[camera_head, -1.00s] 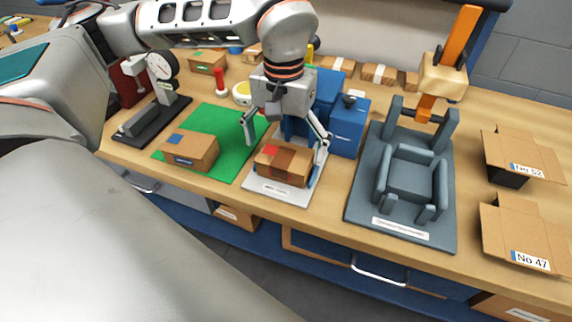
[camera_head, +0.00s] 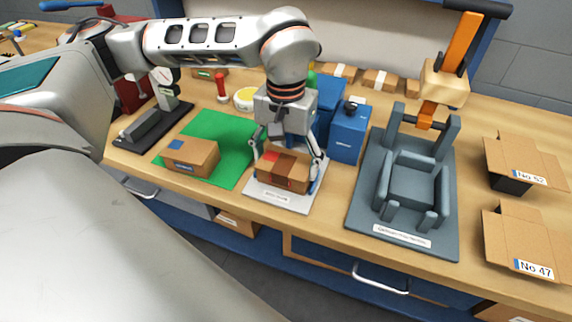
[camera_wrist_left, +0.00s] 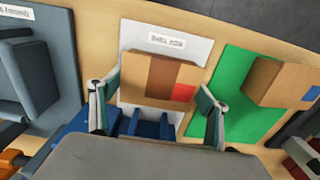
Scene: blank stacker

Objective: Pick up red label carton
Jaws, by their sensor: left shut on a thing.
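The red label carton (camera_head: 283,172) is a brown box with a darker band and a red patch on top. It is on a white labelled plate (camera_head: 262,191), and I see no clear gap under it. My left gripper (camera_head: 286,166) is above it, shut on it with one finger at each end. In the left wrist view the carton (camera_wrist_left: 158,76) lies between the two fingers, its red label (camera_wrist_left: 183,92) near the right finger. My right gripper is not in view.
A blue-label carton (camera_head: 190,157) lies on a green mat (camera_head: 226,144) to the left. Blue boxes (camera_head: 348,133) stand close behind on the right, then a grey fixture (camera_head: 412,185). Open cartons marked No 52 (camera_head: 525,160) and No 47 (camera_head: 525,241) are at the right.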

